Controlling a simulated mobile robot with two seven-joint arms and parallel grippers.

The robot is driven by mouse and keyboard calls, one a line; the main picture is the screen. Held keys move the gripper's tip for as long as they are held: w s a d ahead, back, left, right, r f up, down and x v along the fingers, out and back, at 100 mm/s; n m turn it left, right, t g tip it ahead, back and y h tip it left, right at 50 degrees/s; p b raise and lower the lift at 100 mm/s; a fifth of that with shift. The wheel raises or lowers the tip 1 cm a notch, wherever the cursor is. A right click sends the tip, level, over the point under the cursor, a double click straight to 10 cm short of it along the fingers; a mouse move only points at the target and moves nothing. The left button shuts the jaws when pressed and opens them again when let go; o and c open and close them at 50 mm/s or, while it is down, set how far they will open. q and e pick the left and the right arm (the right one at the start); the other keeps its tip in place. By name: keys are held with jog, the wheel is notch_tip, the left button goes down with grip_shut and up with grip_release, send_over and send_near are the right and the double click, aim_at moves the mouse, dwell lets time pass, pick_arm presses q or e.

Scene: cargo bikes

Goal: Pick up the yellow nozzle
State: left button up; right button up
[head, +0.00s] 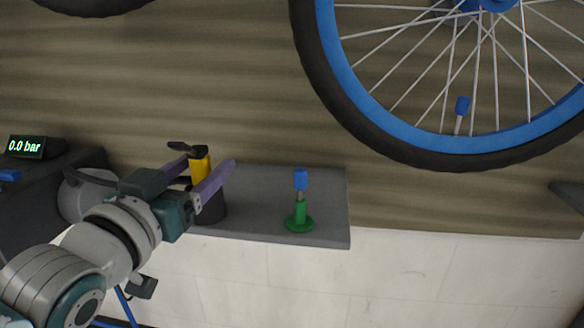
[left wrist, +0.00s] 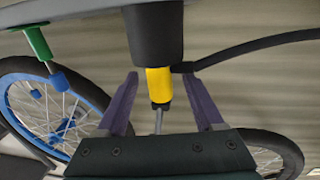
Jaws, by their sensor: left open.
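The yellow nozzle (head: 200,168) has a black lever on top and stands in a dark round holder (head: 212,209) on the grey shelf (head: 328,207). My left gripper (head: 207,168) is open, with its purple fingers on either side of the nozzle. In the left wrist view the yellow nozzle (left wrist: 159,82) shows between the two spread fingers (left wrist: 160,88), with visible gaps to both. The dark holder (left wrist: 153,30) covers one end of the nozzle there. My right gripper is in neither view.
A green stand (head: 299,216) with a blue-capped piece (head: 300,180) is on the shelf to the right. A wheel with a blue rim (head: 395,125) is at upper right. A display reading 0.0 bar (head: 27,147) is at left.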

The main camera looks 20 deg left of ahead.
pick_arm(q)
jog(key=shift+w, duration=0.1)
grip_shut()
dwell(0.5)
